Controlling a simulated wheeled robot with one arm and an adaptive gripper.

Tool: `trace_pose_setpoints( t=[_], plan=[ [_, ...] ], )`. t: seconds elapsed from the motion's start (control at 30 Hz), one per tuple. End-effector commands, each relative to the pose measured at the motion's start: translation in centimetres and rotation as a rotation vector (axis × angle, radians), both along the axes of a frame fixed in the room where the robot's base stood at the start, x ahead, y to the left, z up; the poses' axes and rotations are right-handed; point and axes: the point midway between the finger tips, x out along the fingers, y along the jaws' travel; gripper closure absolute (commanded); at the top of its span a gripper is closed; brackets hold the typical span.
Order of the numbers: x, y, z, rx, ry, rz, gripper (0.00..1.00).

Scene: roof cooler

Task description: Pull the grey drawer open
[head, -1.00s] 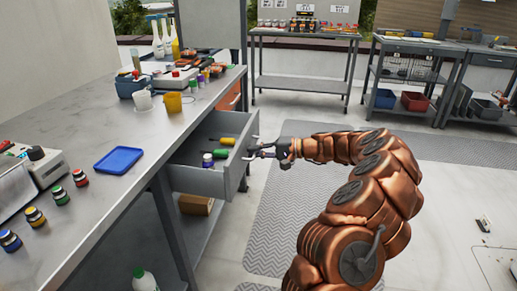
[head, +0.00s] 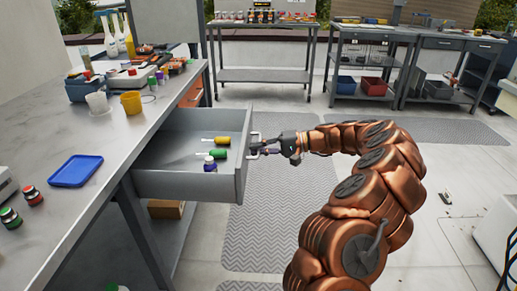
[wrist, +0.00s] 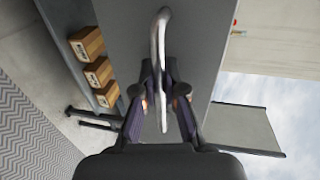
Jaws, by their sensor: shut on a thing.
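The grey drawer (head: 190,185) sticks out from under the workbench and stands open. My gripper (head: 262,148) is at the drawer's front, shut on the pale bar handle (wrist: 162,60). In the wrist view the handle runs between the two fingers (wrist: 162,105), against the drawer's grey front panel (wrist: 195,45). The fingertips are small in the head view.
The grey workbench (head: 120,140) carries a blue tray (head: 76,171), a yellow cup (head: 131,103) and a white cup (head: 97,103). A cardboard box (head: 166,209) sits on the shelf below. Patterned mats (head: 275,220) cover clear floor on the right.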

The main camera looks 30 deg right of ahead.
Motion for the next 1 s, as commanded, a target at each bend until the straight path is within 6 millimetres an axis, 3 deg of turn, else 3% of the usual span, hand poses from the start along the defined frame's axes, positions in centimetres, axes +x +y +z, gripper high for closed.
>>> trace_pose_setpoints(
  t=[0.07,0.1,0.33,0.73,1.0],
  plan=[
    [0.0,0.0,-0.1,0.000,0.002,0.001,1.00],
    [0.0,0.0,-0.1,0.000,0.002,0.001,0.88],
    [0.0,-0.1,0.0,0.000,0.001,-0.001,0.65],
    [-0.2,-0.6,0.1,0.000,-0.001,-0.004,0.65],
    [-2.3,-4.4,1.0,-0.005,-0.002,-0.008,0.65]
  ],
)
